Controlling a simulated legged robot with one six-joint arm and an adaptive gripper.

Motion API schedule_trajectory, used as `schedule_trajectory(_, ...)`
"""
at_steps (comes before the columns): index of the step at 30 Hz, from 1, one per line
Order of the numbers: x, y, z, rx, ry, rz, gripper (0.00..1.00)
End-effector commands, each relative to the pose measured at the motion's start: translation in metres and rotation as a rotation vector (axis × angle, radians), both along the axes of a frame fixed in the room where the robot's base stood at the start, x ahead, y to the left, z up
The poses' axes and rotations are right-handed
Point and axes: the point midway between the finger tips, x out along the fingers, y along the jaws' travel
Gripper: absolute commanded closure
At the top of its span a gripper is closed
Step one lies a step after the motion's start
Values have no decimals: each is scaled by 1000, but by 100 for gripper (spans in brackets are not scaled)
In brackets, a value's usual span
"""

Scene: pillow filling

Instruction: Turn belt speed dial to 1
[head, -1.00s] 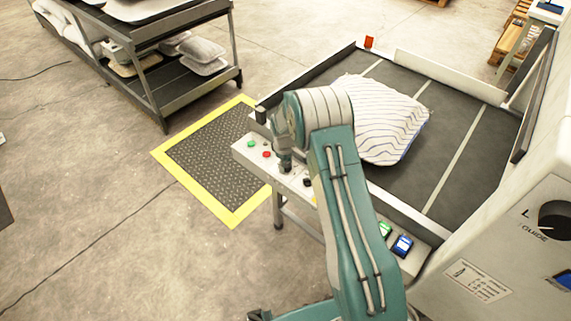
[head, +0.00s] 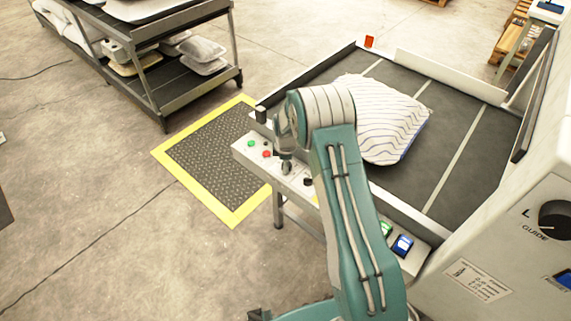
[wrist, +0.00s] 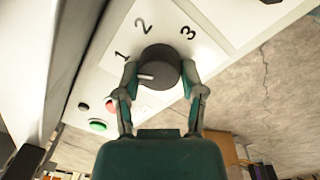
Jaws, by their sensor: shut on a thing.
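The belt speed dial (wrist: 166,57) is a dark round knob on a white plate (wrist: 210,55) marked 1, 2 and 3. Its white pointer mark points left in the wrist view, towards the 1 side and slightly below the numeral. My gripper (wrist: 159,77) is shut on the dial, with one finger on each side. In the head view, my gripper (head: 286,166) is down at the control panel (head: 242,147), and the dial is hidden or too small to tell there.
Green (wrist: 97,125) and red (wrist: 111,104) buttons sit close to the left finger. A striped pillow (head: 385,118) lies on the dark belt (head: 465,125) behind the panel. A shelf rack (head: 200,85) stands at the upper left. A yellow-edged mat (head: 205,160) lies on the floor.

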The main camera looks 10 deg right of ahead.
Motion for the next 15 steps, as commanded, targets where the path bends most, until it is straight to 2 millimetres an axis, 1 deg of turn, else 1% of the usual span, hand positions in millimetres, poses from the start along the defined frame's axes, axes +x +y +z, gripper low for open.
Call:
schedule_trajectory(11, 1, 0, -1, 0, -4, 3, 95)
schedule_trajectory(12, 1, 0, -1, 0, -4, 3, 30)
schedule_trajectory(13, 1, 0, -1, 0, -4, 3, 17)
schedule_trajectory(14, 1, 0, -1, 0, -3, 2, 13)
schedule_trajectory(15, 1, 0, 0, 0, -3, 2, 13)
